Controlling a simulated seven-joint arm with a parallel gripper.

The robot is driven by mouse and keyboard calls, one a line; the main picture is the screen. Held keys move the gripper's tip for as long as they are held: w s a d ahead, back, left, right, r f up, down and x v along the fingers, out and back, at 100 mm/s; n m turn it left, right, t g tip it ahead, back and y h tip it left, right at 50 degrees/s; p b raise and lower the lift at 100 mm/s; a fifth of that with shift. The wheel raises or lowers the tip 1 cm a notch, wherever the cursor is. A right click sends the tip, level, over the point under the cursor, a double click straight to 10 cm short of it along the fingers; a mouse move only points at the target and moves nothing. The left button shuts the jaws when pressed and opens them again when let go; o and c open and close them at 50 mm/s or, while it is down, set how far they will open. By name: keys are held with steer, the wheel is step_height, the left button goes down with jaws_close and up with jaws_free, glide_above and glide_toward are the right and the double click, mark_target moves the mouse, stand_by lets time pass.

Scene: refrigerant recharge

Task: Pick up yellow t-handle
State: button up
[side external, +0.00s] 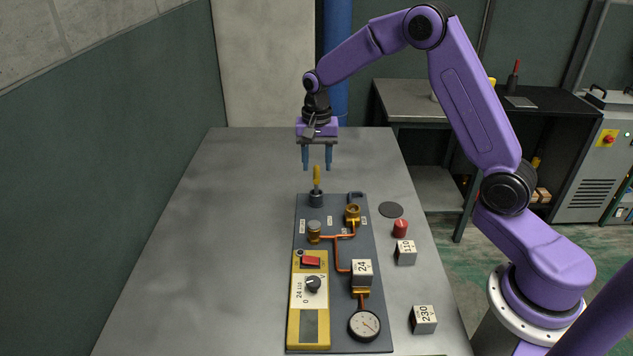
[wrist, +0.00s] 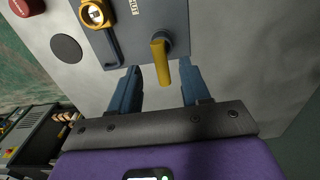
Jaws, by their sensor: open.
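The yellow t-handle (side external: 316,177) stands upright in a dark round holder (side external: 316,198) at the far end of the grey panel (side external: 327,225). My gripper (side external: 317,168) is open and empty, pointing down above the handle, with its two blue fingers apart. In the wrist view the yellow t-handle (wrist: 160,62) shows between and beyond the fingertips of my gripper (wrist: 160,75). The fingers do not touch it.
The panel carries brass fittings (side external: 352,213), copper pipe, a gauge (side external: 364,325) and a yellow meter (side external: 309,300). A red cap (side external: 400,228), a dark disc (side external: 391,210) and blocks marked 110 (side external: 405,253) and 230 (side external: 423,319) lie to the right. The table's left side is clear.

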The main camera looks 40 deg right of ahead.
mark_target(317, 172)
steer(key=shift+w+d+f, duration=0.1)
steer(key=shift+w+f, duration=0.05)
steer(key=shift+f, duration=1.35)
steer(key=shift+w+d+f, duration=0.1)
steer(key=shift+f, duration=1.35)
jaws_close()
